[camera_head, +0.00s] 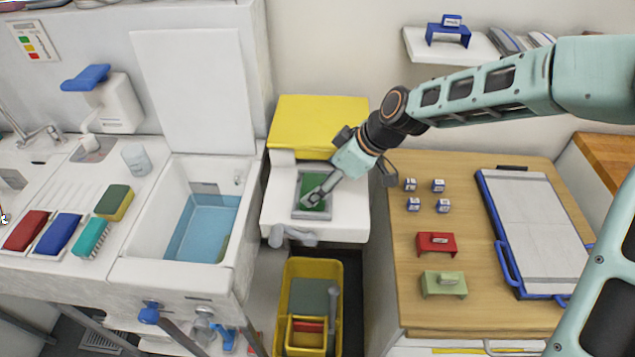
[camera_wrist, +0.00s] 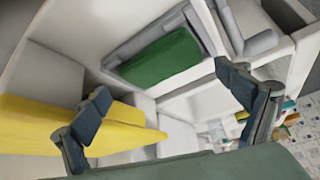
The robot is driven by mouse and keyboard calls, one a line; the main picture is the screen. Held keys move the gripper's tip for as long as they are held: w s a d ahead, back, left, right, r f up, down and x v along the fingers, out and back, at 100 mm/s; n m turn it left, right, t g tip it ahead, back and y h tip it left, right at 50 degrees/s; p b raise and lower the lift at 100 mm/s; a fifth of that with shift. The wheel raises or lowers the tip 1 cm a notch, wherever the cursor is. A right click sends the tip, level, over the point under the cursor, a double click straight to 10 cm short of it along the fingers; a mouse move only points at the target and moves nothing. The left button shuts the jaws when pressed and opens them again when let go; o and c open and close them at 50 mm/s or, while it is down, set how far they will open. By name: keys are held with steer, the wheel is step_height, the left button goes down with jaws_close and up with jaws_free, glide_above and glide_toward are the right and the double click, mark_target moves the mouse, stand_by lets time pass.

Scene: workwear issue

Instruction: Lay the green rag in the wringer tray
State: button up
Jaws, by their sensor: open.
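The green rag (camera_head: 314,191) lies flat inside the grey-rimmed wringer tray (camera_head: 299,211) on a white stand. In the wrist view the green rag (camera_wrist: 163,58) fills much of the tray (camera_wrist: 113,62), lying along one side with a grey strip of tray bare beside it. My gripper (camera_head: 318,193) is over the tray, partly covering the rag in the head view. In the wrist view my gripper (camera_wrist: 163,80) has its fingers wide apart with nothing between them, and the rag lies beyond the fingertips. The exact gap to the rag is unclear.
A yellow lid (camera_head: 316,122) stands behind the tray. A water basin (camera_head: 206,226) is at left, with a sponge (camera_head: 114,202) and brush (camera_head: 91,238) on its counter. A yellow bucket (camera_head: 283,310) stands below.

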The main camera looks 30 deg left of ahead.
steer(key=v, duration=0.9)
steer(key=shift+d+r, duration=0.2)
steer(key=shift+r, duration=0.15)
